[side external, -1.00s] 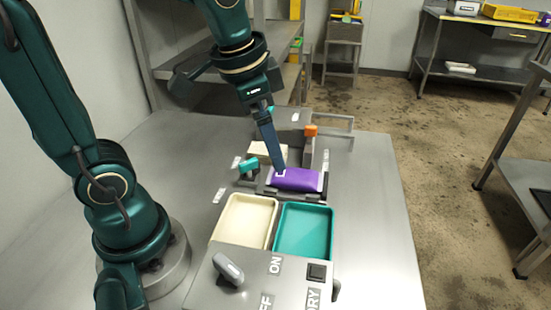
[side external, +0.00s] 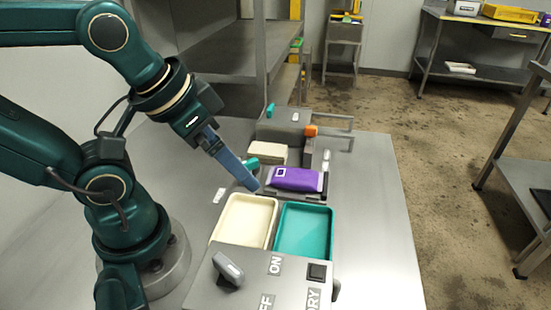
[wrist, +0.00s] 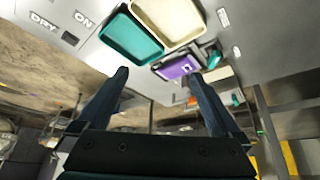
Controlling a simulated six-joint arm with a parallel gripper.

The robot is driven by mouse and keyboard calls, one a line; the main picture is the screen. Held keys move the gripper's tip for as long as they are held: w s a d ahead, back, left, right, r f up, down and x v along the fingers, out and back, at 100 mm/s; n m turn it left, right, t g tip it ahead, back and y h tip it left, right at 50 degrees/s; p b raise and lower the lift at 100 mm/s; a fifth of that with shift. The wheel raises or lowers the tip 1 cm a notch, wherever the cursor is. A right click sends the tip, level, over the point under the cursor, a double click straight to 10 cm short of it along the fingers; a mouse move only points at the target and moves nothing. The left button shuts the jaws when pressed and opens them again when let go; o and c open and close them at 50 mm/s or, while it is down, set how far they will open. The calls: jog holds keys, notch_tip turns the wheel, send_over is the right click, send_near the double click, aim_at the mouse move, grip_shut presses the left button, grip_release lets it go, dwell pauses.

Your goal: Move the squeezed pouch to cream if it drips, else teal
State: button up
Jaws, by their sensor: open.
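A purple pouch (side external: 296,179) with a small white square label lies flat on a dark plate behind the trays; it also shows in the wrist view (wrist: 176,69). The cream tray (side external: 232,243) stands in front of it to the left, and the teal tray (side external: 331,236) in front to the right. Both trays look empty. My gripper (side external: 252,187) is left of the pouch, above the back edge of the cream tray, apart from the pouch. In the wrist view its fingers (wrist: 160,78) are spread with nothing between them. I cannot see any drip on the pouch.
Behind the pouch are a cream block (side external: 266,153), a teal knob (side external: 250,163), an orange knob (side external: 311,131) and a metal box (side external: 285,124). The table right of the trays is clear.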

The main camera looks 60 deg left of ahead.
jog(key=w+r+n, duration=0.3)
jog(key=n, duration=0.7)
jog(key=n+g, duration=0.5)
jog(key=n, duration=1.2)
send_over(295, 174)
notch_tip(295, 174, down, 11)
jog(key=shift+w+f, duration=0.15)
jog(key=shift+f+g, duration=0.3)
jog(key=shift+f, duration=2.5)
jog(key=shift+c, duration=0.3)
